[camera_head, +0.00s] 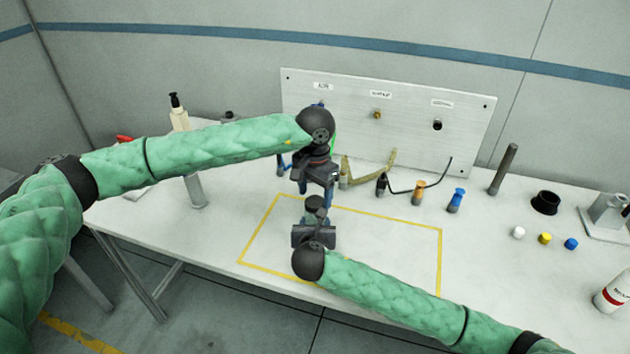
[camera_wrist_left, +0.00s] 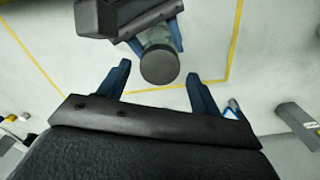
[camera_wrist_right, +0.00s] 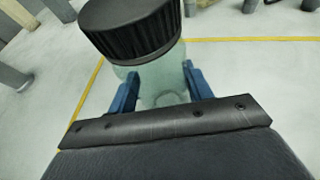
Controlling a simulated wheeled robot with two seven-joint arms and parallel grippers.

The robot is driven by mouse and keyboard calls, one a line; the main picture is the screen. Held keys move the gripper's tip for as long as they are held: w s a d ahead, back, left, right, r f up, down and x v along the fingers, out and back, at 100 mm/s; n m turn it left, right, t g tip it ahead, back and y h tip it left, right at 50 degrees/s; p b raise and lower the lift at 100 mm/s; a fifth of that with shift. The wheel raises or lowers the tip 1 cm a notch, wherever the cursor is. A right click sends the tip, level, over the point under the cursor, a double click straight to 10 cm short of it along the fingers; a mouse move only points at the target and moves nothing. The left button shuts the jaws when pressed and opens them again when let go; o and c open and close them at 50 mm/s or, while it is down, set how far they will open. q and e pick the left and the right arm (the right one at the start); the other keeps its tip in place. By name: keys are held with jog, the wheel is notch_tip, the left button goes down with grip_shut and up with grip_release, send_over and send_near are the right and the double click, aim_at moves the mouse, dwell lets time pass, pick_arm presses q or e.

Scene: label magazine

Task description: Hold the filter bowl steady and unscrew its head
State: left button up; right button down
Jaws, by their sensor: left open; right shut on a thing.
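The filter bowl (camera_wrist_right: 165,80) is a clear, greenish vessel standing upright inside the yellow outline. Its head (camera_wrist_right: 130,28) is a dark ribbed cap seated on top of the bowl; it shows as a dark disc in the left wrist view (camera_wrist_left: 160,65). My right gripper (camera_wrist_right: 160,92) is shut on the bowl from the front, its blue fingers on either side below the head. My left gripper (camera_wrist_left: 160,80) is open and empty above and behind the bowl, its blue fingers pointing down, apart from the head. In the head view the bowl is mostly hidden by my right gripper (camera_head: 314,232).
A panel (camera_head: 400,150) with labelled fittings stands at the back. A blue fitting (camera_head: 455,200), an orange fitting (camera_head: 418,192) and a dark rod (camera_head: 503,168) stand right of centre. Small caps (camera_head: 545,238) and a bottle (camera_head: 613,292) are at the right. The outlined area's right side is clear.

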pick_arm(q)
jog(key=shift+f, duration=1.05)
jog(key=c, duration=1)
jog(key=n, duration=1.7)
jog(key=shift+r, duration=0.1)
jog(key=n, duration=0.4)
jog(key=shift+n, duration=0.3)
jog(key=n, duration=0.6)
jog(key=shift+n, duration=0.4)
jog(key=n, duration=0.5)
jog(key=shift+n, duration=0.4)
jog(key=n, duration=0.6)
jog(key=shift+n, duration=0.4)
jog(key=n, duration=0.7)
jog(key=shift+r, duration=0.1)
jog(key=n, duration=0.6)
jog(key=shift+w, duration=0.1)
jog(key=shift+r, duration=1.25)
